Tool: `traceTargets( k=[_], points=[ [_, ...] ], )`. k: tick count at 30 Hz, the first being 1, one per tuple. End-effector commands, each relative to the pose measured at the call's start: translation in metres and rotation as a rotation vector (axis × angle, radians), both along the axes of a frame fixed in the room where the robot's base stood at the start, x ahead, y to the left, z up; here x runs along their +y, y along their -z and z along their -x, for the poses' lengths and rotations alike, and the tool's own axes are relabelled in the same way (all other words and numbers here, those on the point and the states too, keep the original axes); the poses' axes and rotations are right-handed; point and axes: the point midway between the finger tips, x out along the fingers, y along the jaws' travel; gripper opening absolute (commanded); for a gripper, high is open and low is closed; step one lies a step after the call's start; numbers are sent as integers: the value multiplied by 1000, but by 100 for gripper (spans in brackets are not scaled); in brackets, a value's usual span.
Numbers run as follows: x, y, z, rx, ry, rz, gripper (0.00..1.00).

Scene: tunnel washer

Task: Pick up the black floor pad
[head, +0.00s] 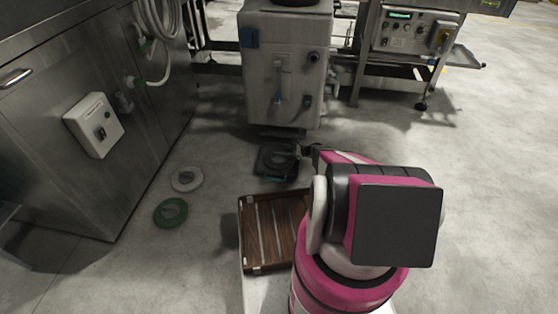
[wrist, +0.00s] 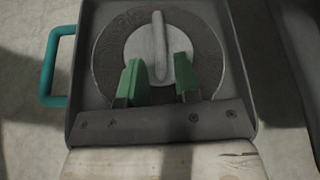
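The black floor pad (wrist: 112,48) is a dark, rough-textured disc in the wrist view. A paler round hub with a raised bar sits at its centre. It lies in a dark shallow tray (wrist: 84,75) with a teal handle on the left. My gripper (wrist: 158,62) has two green fingertips, spread apart over the hub, one on each side of the bar's line. Nothing is visibly clamped; contact is unclear. In the head view the dark tray (head: 264,172) is on the floor, and my gripper partly covers that spot.
A green ring pad (head: 162,217) and a whitish ring pad (head: 178,184) lie on the floor to the left. A brown wooden crate (head: 242,232) is in front. A white machine cabinet (head: 268,85) stands behind the tray; a steel cabinet (head: 120,175) is at left. Open floor lies right.

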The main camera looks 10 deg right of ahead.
Motion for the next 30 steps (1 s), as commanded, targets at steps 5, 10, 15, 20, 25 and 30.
traceTargets(
  k=[5, 10, 15, 20, 25, 30],
  points=[
    [15, 9, -7, 0, -2, 0, 29],
    [35, 19, -15, 0, -1, 1, 29],
    [42, 21, -17, -1, 0, 0, 29],
    [41, 21, -17, -1, 0, 0, 20],
    [41, 20, -17, -1, 0, 0, 0],
    [41, 20, -17, -1, -1, 2, 0]
  ],
)
